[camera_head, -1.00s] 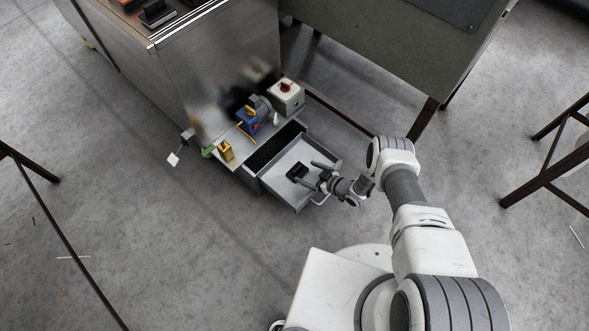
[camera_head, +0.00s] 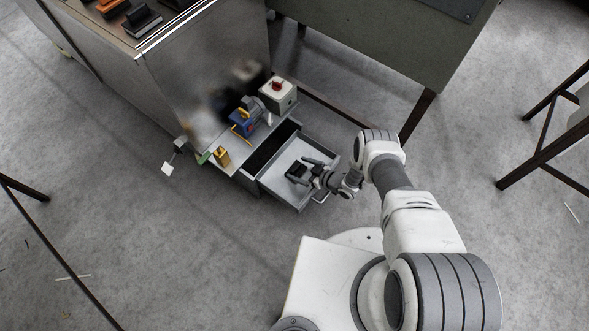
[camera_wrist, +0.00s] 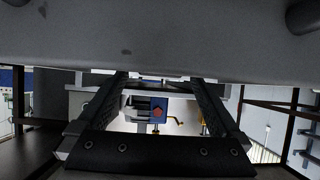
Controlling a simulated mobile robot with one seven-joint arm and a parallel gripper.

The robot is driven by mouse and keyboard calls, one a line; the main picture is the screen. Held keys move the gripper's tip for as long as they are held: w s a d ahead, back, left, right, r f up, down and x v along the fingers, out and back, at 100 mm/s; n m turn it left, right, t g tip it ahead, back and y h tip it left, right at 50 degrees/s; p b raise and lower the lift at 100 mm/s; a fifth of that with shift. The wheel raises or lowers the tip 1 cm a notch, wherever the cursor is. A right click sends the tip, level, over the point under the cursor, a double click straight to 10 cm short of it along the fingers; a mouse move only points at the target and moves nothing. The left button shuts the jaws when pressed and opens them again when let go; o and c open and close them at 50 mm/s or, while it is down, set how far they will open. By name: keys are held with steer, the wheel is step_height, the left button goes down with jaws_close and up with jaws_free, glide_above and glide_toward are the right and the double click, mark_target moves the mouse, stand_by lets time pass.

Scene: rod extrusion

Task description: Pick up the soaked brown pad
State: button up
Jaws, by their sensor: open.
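A small dark pad-like block (camera_head: 297,170) lies in the open grey drawer (camera_head: 274,181) of the metal machine in the head view. It looks nearly black, and I cannot tell whether it is brown or soaked. My gripper (camera_head: 308,173) is open over the front part of the drawer, with its fingers pointing towards the block. In the wrist view the two dark fingers of my gripper (camera_wrist: 162,82) stand wide apart with nothing seen held between them. The block cannot be made out in the wrist view.
On the ledge behind the drawer stand a blue motor-like unit (camera_head: 244,118), a white box with a red knob (camera_head: 278,95) and a yellow item (camera_head: 221,156). A drawer handle (camera_head: 322,197) sticks out in front. Dark table legs (camera_head: 417,115) stand to the right.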

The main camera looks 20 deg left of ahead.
steer(key=c, duration=1.4)
